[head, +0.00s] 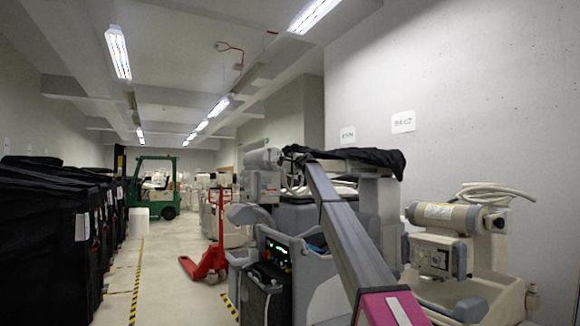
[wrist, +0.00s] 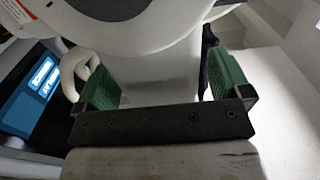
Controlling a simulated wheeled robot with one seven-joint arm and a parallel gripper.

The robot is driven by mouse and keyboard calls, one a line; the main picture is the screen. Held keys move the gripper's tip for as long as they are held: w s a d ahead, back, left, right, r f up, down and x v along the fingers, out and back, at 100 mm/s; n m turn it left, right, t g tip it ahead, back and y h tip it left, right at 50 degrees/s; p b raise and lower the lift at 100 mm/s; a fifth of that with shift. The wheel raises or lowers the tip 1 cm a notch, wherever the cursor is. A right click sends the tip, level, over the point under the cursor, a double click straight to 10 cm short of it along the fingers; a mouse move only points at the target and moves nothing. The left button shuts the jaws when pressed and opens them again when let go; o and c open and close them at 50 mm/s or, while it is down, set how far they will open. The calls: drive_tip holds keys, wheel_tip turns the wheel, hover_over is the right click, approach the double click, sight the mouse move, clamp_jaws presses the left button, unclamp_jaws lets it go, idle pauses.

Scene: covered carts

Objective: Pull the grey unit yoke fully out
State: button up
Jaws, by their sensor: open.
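In the wrist view, my gripper (wrist: 160,72) is open, with its two green finger pads set wide apart. A pale grey-white part (wrist: 155,80) of the unit lies between the pads; I cannot tell whether it touches either one. It looks like the yoke or its neck, but the close view does not settle this. In the head view, the grey unit (head: 318,243) stands in the middle right with a dark cover over its top. My gripper is not clearly seen there, and I cannot pick out the yoke.
A lit blue screen (wrist: 42,88) is at the left of the wrist view. In the head view, another beige machine (head: 440,255) stands at the right by the wall. Black-covered carts (head: 55,240) line the left. A red pallet jack (head: 211,250) and green forklift (head: 155,185) are farther back.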

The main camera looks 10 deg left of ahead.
drive_tip(key=shift+x, duration=0.95)
drive_tip(key=c, duration=1.3)
drive_tip(key=shift+s+a, duration=0.3)
drive_tip(key=o, duration=1.3)
drive_tip(key=v, duration=1)
drive_tip(key=shift+s+d, duration=0.2)
drive_tip(key=shift+s, duration=0.15)
